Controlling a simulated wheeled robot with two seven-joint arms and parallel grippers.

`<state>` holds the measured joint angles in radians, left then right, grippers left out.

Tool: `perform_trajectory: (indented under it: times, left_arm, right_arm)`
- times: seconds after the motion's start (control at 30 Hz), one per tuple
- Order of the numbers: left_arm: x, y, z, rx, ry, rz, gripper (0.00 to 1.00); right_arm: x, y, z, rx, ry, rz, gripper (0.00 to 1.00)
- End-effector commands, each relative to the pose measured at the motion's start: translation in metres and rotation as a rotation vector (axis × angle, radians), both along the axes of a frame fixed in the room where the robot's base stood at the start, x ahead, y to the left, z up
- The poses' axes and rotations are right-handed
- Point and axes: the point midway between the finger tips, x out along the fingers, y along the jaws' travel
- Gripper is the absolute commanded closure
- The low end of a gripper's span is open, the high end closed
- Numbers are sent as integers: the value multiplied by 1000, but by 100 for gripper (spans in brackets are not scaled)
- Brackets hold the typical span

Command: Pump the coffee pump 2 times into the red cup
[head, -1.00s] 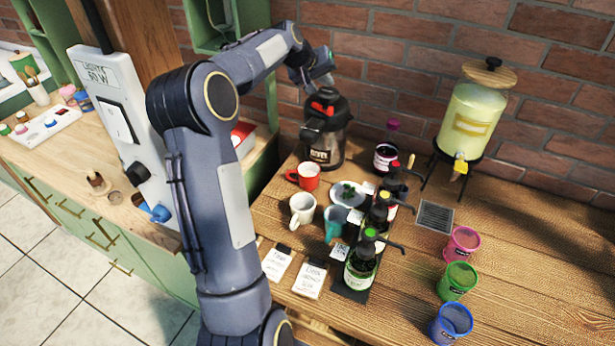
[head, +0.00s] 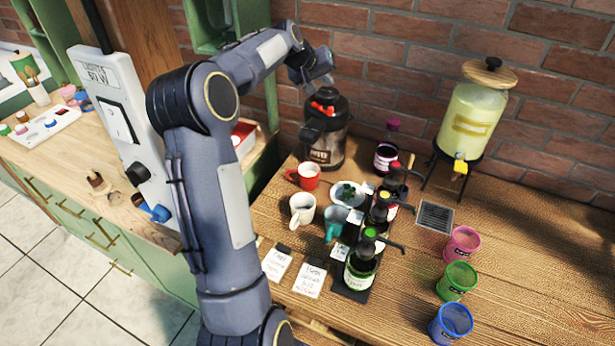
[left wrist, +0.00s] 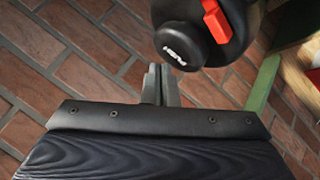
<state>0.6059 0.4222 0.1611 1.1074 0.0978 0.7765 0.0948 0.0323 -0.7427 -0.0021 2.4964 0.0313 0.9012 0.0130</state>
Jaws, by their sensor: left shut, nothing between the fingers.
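The coffee pump (head: 327,145) is a dark airpot with a red lever on top, standing at the back of the wooden table by the brick wall. In the left wrist view its black lid (left wrist: 207,40) shows a round PUSH button and the red lever. My left gripper (head: 322,82) is above the pump in the head view. Its shut, empty fingertips (left wrist: 160,70) appear close to the PUSH button; I cannot tell whether they touch it. The red cup (head: 308,177) stands upright in front of the pump, its handle to the left. Its inside is hard to make out.
A drink dispenser (head: 470,115) is at the back right.

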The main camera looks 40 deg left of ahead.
Motion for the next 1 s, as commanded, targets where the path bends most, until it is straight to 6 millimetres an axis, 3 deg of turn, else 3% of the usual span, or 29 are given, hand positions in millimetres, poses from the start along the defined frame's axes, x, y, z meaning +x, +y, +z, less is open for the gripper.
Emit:
perform_trajectory:
  times: [1.0]
  left_arm:
    - [0,0,-10,0,0,0,100]
  right_arm:
    - [0,0,-9,0,0,0,69]
